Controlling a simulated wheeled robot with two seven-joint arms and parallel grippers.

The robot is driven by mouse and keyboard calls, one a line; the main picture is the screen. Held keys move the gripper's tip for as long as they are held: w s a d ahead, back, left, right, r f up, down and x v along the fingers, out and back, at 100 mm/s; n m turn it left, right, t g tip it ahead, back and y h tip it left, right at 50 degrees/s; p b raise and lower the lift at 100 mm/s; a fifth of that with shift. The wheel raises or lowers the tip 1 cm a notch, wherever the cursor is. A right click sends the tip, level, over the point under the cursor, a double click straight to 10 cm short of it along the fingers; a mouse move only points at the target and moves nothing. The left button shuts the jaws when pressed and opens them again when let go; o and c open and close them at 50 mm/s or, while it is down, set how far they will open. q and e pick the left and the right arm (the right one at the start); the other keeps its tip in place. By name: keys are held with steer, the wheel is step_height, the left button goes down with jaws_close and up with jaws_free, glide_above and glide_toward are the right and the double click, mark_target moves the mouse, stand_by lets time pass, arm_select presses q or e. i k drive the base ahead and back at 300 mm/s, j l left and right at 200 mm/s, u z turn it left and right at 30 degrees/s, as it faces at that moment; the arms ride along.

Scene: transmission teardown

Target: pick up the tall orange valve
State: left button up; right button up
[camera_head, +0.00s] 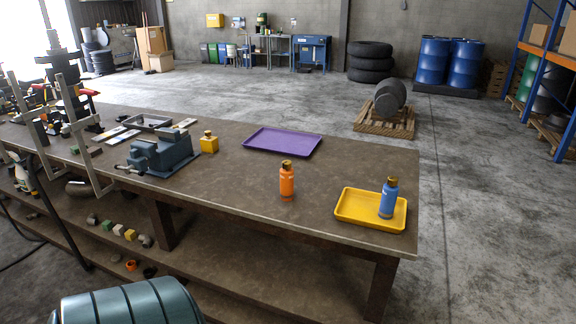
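The tall orange valve (287,181) is a bottle-shaped orange piece with a dark gold top. It stands upright on the brown workbench (240,190), near its front edge and left of the yellow tray (343,212). Nothing touches it and it is fully visible. A similar tall blue valve (388,200) stands upright in the right part of the yellow tray. A short yellow valve (209,143) stands farther back on the bench, beside the grey vise. I cannot make out either of my grippers in this view.
An empty purple tray (283,141) lies at the back of the bench. A blue-grey vise (162,154) and grey clamp-like frames (83,140) stand to the left. Small parts (117,229) sit on the lower shelf. The bench top around the orange valve is clear.

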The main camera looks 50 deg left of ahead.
mark_target(286, 178)
steer(key=u, duration=2.05)
steer(key=i+l, duration=0.45)
steer(key=i, duration=0.2)
steer(key=i+l, duration=0.45)
steer(key=i, duration=0.15)
